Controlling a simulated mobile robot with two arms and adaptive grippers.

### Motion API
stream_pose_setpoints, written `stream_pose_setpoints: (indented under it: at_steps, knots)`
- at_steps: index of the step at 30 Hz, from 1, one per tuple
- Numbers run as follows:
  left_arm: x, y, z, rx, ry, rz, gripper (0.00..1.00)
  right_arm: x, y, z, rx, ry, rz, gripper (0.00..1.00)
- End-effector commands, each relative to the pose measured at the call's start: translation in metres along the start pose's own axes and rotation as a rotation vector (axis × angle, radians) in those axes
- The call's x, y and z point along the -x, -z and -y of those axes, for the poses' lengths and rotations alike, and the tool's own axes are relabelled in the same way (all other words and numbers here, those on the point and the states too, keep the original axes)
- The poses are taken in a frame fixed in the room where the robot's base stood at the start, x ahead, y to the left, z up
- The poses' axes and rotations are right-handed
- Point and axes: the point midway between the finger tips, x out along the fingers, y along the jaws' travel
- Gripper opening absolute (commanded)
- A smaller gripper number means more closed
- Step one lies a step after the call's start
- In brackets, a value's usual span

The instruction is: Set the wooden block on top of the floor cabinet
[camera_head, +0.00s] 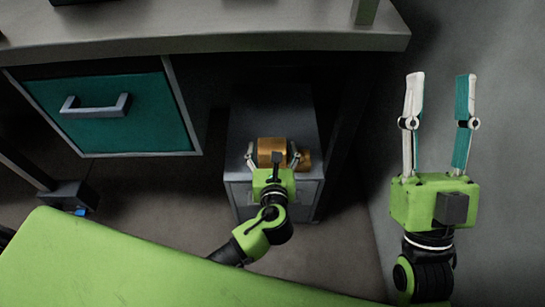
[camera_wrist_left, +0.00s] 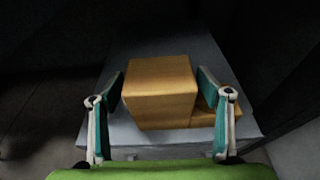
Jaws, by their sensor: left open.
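The wooden block (camera_head: 271,150) is on top of the grey floor cabinet (camera_head: 265,108) under the desk. In the left wrist view the block (camera_wrist_left: 158,88) looks like a large cube with a lower wooden part at its right, on the cabinet top (camera_wrist_left: 140,52). My left gripper (camera_head: 273,158) is at the block, with its open fingers on either side of it. In the left wrist view the left gripper (camera_wrist_left: 160,90) shows a gap at the left finger; contact at the right finger is unclear. My right gripper (camera_head: 440,85) is open and empty, pointing up at the right.
The desk top (camera_head: 225,42) overhangs the cabinet's back. A teal drawer (camera_head: 108,115) with a grey handle is left of the cabinet. A grey wall (camera_head: 500,50) stands at the right. Open floor (camera_head: 150,195) lies left of the cabinet.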

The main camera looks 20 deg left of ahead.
Motion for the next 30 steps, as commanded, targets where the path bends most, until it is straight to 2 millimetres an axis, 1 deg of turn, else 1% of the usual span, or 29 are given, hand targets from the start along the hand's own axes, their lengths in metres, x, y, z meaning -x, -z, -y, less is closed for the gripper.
stream_pose_setpoints:
  at_steps: [2,5,11,17,21,24,30]
  knots:
    - [0.005,0.000,0.000,-0.001,0.000,-0.001,0.70,-0.001,-0.004,0.000,0.000,-0.001,0.026,0.40]
    - [0.014,-0.001,0.000,-0.001,0.000,-0.002,0.70,0.000,-0.021,-0.002,0.003,-0.004,0.109,0.40]
    - [0.041,-0.001,0.000,0.000,0.000,-0.002,0.70,0.008,-0.064,-0.007,0.013,-0.013,0.321,0.40]
    - [0.070,-0.001,0.000,0.000,0.001,-0.002,0.70,0.029,-0.105,-0.014,0.021,-0.025,0.542,0.40]
    - [0.090,-0.001,0.000,0.000,0.000,-0.002,0.70,0.049,-0.129,-0.018,0.025,-0.033,0.688,0.40]
    - [0.103,-0.001,0.000,-0.001,0.001,-0.001,0.70,0.062,-0.142,-0.020,0.027,-0.038,0.773,0.40]
    - [0.117,-0.001,0.000,0.001,-0.001,0.000,0.70,0.082,-0.157,-0.023,0.030,-0.046,0.879,0.40]
